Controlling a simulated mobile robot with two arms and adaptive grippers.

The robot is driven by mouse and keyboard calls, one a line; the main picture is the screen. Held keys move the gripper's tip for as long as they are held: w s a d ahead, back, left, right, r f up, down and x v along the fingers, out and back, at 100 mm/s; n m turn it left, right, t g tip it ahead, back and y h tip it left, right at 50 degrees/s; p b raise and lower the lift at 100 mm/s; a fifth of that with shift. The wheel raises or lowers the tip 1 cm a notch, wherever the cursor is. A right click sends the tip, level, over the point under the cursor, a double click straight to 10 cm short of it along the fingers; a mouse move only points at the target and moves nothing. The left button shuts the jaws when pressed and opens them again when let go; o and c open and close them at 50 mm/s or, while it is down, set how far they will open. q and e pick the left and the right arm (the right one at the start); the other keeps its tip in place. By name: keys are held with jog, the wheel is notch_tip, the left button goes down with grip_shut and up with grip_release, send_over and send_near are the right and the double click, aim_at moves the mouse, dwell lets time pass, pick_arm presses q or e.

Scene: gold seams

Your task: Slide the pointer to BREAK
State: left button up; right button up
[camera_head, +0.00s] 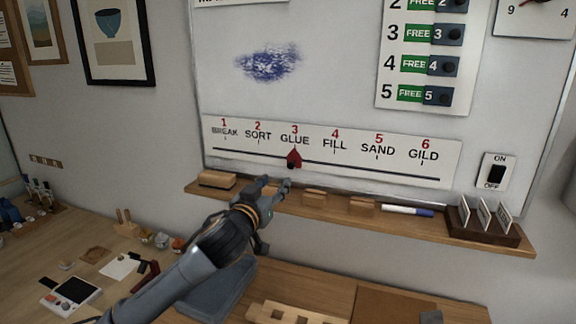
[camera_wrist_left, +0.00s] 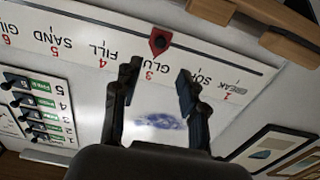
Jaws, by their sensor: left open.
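The red pointer (camera_head: 294,158) sits on the dark slider line at GLUE, number 3, on the white strip (camera_head: 400,172) of the whiteboard. BREAK, number 1, is at the strip's left end. The strip also lists SORT, FILL, SAND and GILD. In the left wrist view the strip appears upside down, and the pointer (camera_wrist_left: 159,41) lies beyond my fingertips, between them. My left gripper (camera_head: 276,187) is open and empty, below and slightly left of the pointer in the head view; it also shows in the wrist view (camera_wrist_left: 158,75). My right gripper is not in view.
A wooden ledge (camera_head: 400,222) below the strip holds an eraser (camera_head: 217,180), wooden blocks, a blue-capped marker (camera_head: 408,211) and a card holder (camera_head: 483,230). An ON/OFF switch (camera_head: 495,173) is at right. A cluttered desk (camera_head: 30,265) is at lower left.

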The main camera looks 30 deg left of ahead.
pick_arm(q)
jog(key=p, duration=0.1)
send_near(290, 167)
jog(key=x, duration=0.2)
jog(key=p+x, duration=0.1)
jog(key=x, duration=0.4)
jog(key=shift+w+r+p, duration=0.1)
jog(key=shift+r+p, duration=0.05)
jog(key=shift+p, duration=0.2)
jog(key=shift+w+a, duration=0.1)
jog(key=shift+w, duration=0.35)
jog(key=shift+c, duration=1.1)
grip_shut()
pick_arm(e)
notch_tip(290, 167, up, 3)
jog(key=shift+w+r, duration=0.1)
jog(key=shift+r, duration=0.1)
